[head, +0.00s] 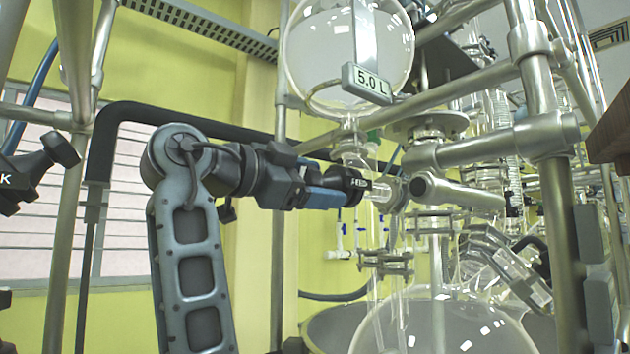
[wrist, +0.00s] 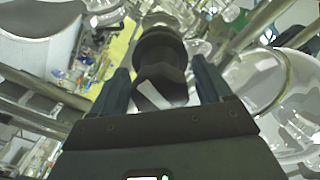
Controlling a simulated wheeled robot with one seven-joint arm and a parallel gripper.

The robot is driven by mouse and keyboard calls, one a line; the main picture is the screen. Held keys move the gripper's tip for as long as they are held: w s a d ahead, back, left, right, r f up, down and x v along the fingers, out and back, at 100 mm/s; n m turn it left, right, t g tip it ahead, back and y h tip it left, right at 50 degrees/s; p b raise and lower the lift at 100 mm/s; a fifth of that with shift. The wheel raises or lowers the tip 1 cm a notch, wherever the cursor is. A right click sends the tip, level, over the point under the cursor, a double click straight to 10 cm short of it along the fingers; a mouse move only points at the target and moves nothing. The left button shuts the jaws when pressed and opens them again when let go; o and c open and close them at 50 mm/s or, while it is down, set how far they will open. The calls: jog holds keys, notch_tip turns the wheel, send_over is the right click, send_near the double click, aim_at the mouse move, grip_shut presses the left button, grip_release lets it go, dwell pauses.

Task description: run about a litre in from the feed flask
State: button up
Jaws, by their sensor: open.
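The feed flask (head: 335,40) is a round clear glass vessel at the top of the head view, with a "5.0 L" sign (head: 367,83) in front. Its liquid level is hard to make out. Below its neck, a black valve knob (head: 354,185) sits on a horizontal glass stem. My gripper (head: 338,190) reaches in from the left at the knob. In the wrist view the open fingers of my gripper (wrist: 160,84) stand on either side of the dark knob (wrist: 160,65), which bears a pale mark. Contact cannot be told. A large round glass vessel (head: 450,335) is below.
Steel frame tubes (head: 480,90) and clamps surround the glassware, with a thick upright post (head: 560,210) on the right. A black bent tube (head: 200,113) runs behind my arm. More glassware crowds the right; the left side is more open.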

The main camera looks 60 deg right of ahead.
jog(key=shift+c, duration=0.3)
jog(key=c, duration=1)
jog(key=shift+o, duration=0.2)
jog(key=shift+n, duration=0.4)
